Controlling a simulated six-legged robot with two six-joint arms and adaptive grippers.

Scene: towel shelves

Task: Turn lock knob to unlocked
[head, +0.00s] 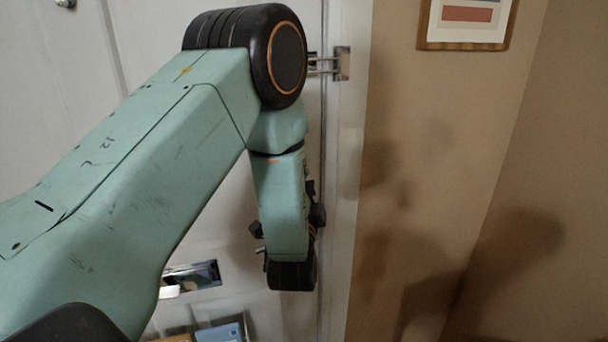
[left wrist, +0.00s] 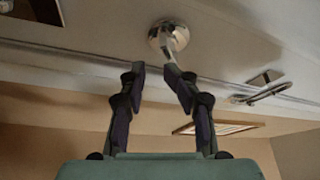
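The lock knob (left wrist: 168,36) is a shiny round metal piece with a short lever sticking out, on the white door in the left wrist view. My left gripper (left wrist: 154,70) is open, with its two dark fingers apart just below the knob. The tip of the right-hand finger overlaps the lever's end; I cannot tell whether they touch. Nothing is between the fingers. In the head view my left gripper (head: 287,222) is mostly hidden behind my own wrist, close to the door edge, and the knob is largely hidden there. My right gripper is not in view.
A metal door guard (head: 328,66) bridges the door (head: 215,235) and its frame; it also shows in the left wrist view (left wrist: 264,90). A shiny metal plate (head: 192,277) is lower on the door. A framed picture (head: 466,24) hangs on the beige wall to the right.

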